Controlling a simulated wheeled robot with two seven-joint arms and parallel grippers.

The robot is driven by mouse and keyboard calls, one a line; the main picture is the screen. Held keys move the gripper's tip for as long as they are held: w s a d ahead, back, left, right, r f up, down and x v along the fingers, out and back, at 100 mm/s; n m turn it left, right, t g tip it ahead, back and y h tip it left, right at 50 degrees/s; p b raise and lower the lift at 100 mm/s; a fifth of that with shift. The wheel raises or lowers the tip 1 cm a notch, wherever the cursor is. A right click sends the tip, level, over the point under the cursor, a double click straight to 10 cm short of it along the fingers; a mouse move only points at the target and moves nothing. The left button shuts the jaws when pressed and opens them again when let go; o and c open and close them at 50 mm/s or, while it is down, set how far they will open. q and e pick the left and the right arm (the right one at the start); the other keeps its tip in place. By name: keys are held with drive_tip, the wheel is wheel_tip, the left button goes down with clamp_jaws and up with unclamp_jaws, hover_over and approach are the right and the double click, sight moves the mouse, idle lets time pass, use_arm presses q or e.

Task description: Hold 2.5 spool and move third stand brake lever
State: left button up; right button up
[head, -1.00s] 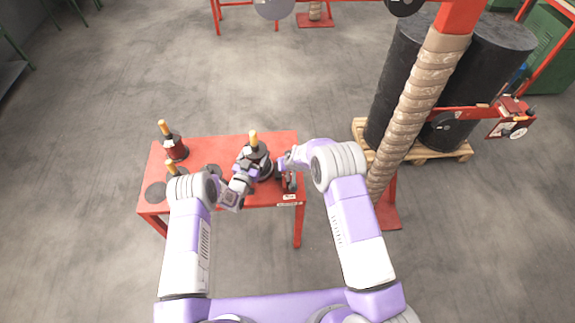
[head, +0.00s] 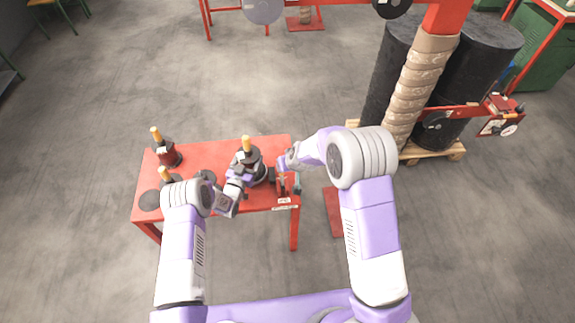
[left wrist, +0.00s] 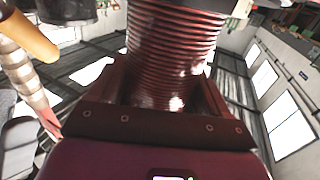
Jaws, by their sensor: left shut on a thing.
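A black-flanged spool with a yellow-topped post (head: 246,145) stands on the right part of the red table (head: 225,150). My left gripper (head: 246,172) is at its near side. In the left wrist view the gripper is shut on the spool's dark red wound wire (left wrist: 172,45), with a finger on each side. My right gripper (head: 286,162) is at the table's right end, just right of the spool, by a small red stand part (head: 283,184). Its fingers are too small to tell open from shut. I cannot make out the brake lever clearly there.
Another spool with a yellow top (head: 168,155) stands at the table's left, with a second yellow post (head: 166,174) partly behind my left arm. A wrapped column (head: 412,95) and black drums (head: 480,60) on a pallet (head: 432,154) stand right. The floor is clear left of the table.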

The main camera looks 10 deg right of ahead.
use_arm(q)
drive_tip(key=o, duration=1.3)
drive_tip(key=p+v, duration=0.1)
drive_tip(key=v, duration=0.6)
drive_tip(key=shift+s+a+p, duration=0.1)
drive_tip(key=shift+s+p, duration=0.25)
